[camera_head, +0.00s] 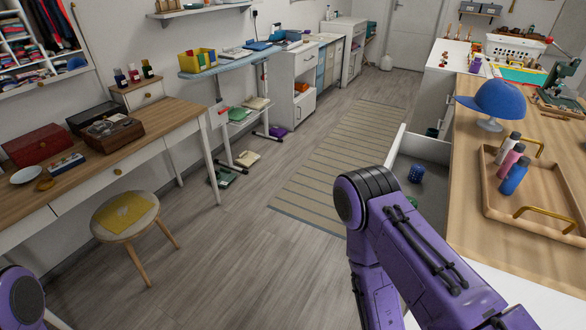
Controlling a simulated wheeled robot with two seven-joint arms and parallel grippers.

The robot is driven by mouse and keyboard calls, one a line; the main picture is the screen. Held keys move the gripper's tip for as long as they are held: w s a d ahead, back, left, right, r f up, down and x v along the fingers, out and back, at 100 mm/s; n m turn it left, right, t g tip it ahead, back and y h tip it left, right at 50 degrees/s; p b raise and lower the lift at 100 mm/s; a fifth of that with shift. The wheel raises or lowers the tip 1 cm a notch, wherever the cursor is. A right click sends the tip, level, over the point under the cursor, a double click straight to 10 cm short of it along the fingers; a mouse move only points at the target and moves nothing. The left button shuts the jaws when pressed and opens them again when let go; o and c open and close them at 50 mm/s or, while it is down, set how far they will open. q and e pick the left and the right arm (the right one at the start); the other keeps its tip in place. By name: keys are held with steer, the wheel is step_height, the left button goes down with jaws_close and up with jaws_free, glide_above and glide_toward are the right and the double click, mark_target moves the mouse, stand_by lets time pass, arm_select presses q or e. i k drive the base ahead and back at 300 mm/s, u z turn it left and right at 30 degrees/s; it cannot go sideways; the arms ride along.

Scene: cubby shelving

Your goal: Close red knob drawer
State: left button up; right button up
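An open white drawer (425,148) sticks out from the wooden-topped counter on the right. Its grey inside holds a dark blue item (416,173) and a small green item, partly covered by my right arm. The outer face of its front is turned away, so no red knob shows and I cannot confirm which drawer this is. My purple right arm crosses the lower right, in front of the drawer's near part; its gripper is not in view. Only a bit of my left arm shows at the lower left corner, without its gripper.
On the counter (463,205) stand a blue cap (497,98) on a stand and a wooden tray (487,190) with bottles. A desk (165,117) and a round stool (122,215) stand on the left. The floor and striped rug (335,165) between are clear.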

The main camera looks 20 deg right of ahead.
mark_target(408, 149)
steer(key=u, duration=0.55)
steer(key=i, duration=1.25)
steer(key=z, duration=2.75)
steer(key=i, duration=0.5)
steer(key=z, duration=0.65)
steer(key=k, duration=0.6)
steer(key=u, duration=0.55)
steer(key=i, duration=0.5)
steer(key=z, duration=0.05)
